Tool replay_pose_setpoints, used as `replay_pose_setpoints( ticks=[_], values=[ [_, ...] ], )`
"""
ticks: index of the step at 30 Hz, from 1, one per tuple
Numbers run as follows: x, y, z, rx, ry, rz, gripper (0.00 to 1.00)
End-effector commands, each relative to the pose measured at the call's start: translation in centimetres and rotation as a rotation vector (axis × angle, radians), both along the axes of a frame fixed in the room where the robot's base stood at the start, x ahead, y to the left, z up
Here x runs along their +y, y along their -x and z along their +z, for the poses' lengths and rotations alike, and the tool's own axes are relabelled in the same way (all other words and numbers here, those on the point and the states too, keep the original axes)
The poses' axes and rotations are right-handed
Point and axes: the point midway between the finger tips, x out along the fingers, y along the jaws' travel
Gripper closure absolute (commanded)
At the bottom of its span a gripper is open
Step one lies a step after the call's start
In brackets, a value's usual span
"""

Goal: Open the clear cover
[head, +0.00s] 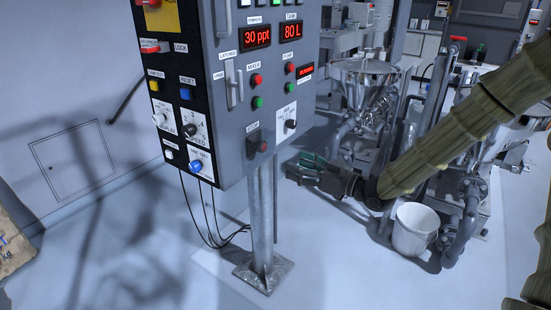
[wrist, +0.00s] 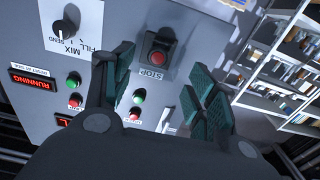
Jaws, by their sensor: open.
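A control panel (head: 225,110) stands on a post. A red STOP button (head: 263,147) sits low on its front, inside a dark, see-through box that looks like the clear cover (head: 254,137). The cover looks closed over the button. In the wrist view the cover (wrist: 171,36) surrounds the red button (wrist: 159,57), beyond my fingertips. My gripper (head: 308,162), with green ridged finger pads, is open and empty, to the right of the cover and apart from it in the head view. In the wrist view my gripper (wrist: 165,92) has its fingers spread on both sides.
A MIX/SEND knob (head: 290,124) is on the panel right of the cover. Green and red buttons (head: 257,90) sit above. A steel hopper (head: 362,85) and pipes stand behind my arm. A white bucket (head: 414,230) is on the floor. The floor before the post is clear.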

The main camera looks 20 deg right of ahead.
Motion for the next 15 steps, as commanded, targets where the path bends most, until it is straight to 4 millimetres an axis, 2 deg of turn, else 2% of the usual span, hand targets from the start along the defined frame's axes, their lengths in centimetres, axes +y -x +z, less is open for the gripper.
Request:
replay_pose_setpoints(
  ticks=[9, 15],
  values=[
    [3.2, -4.1, -0.1, 0.002, 0.002, 0.001, 0.43],
    [4.7, -5.9, -0.1, 0.002, 0.0, 0.001, 0.43]
  ],
)
